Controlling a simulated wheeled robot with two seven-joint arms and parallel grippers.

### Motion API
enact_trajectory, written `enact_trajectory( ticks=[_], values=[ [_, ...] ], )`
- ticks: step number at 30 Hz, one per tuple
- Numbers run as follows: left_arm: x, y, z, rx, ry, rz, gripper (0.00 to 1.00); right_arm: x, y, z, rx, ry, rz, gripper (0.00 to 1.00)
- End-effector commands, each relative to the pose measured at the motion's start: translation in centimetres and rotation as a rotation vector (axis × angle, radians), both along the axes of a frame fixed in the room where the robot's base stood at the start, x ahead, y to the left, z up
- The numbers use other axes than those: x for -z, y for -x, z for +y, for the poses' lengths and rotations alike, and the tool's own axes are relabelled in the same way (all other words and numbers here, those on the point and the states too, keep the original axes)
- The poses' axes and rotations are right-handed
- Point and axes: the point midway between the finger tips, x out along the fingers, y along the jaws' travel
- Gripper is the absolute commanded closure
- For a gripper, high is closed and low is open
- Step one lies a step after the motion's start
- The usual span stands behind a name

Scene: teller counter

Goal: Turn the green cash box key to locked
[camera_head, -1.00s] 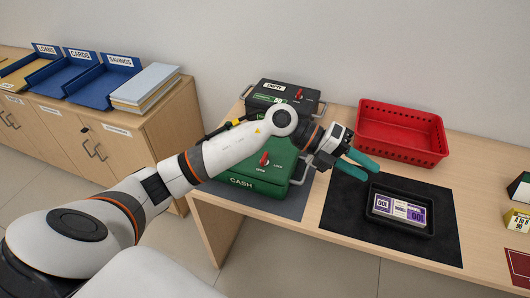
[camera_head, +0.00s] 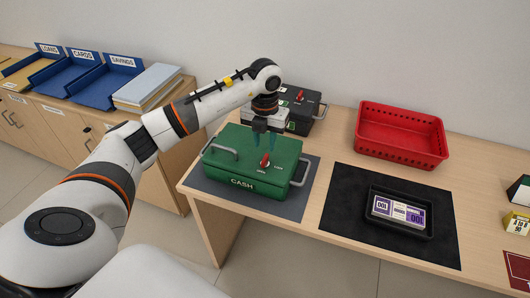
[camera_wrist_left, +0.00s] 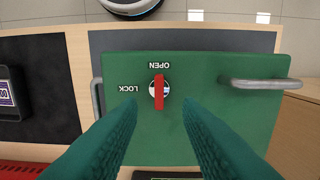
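The green cash box (camera_head: 225,170) sits on a grey mat on the counter, with a grey handle at each side and the word CASH on its front. Its red key (camera_head: 264,159) stands on the lid beside the OPEN and LOCK labels. In the left wrist view the key (camera_wrist_left: 159,92) lies in line with the OPEN label, and LOCK is off to its side. My left gripper (camera_head: 268,143) points down above the lid, just behind the key. Its two green fingers (camera_wrist_left: 160,110) are apart with nothing held between them. My right gripper is not in view.
A black box (camera_head: 303,105) with a similar red key stands close behind the green one. A red basket (camera_head: 400,153) and a black tray (camera_head: 374,217) of banknotes on a dark mat (camera_head: 340,220) are to the right. Blue trays (camera_head: 108,84) stand on the left cabinet.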

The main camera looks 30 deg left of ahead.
Motion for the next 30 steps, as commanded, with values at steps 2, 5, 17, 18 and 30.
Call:
enact_trajectory(
  ticks=[2, 5, 17, 18, 30],
  values=[
    [1.6, 0.1, -0.1, 0.001, 0.001, 0.004, 0.68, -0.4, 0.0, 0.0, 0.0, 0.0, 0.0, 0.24],
    [3.3, 0.1, -0.1, 0.002, 0.001, 0.003, 0.68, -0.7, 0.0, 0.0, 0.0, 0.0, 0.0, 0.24],
    [5.8, 0.0, -0.1, 0.003, 0.002, -0.001, 0.68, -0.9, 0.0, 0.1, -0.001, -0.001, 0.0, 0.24],
    [5.8, 0.0, -0.1, 0.003, 0.002, -0.001, 0.68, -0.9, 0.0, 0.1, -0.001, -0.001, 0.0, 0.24],
    [5.7, 0.0, -0.1, 0.002, 0.002, -0.001, 1.0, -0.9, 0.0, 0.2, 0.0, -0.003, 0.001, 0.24]
  ],
)
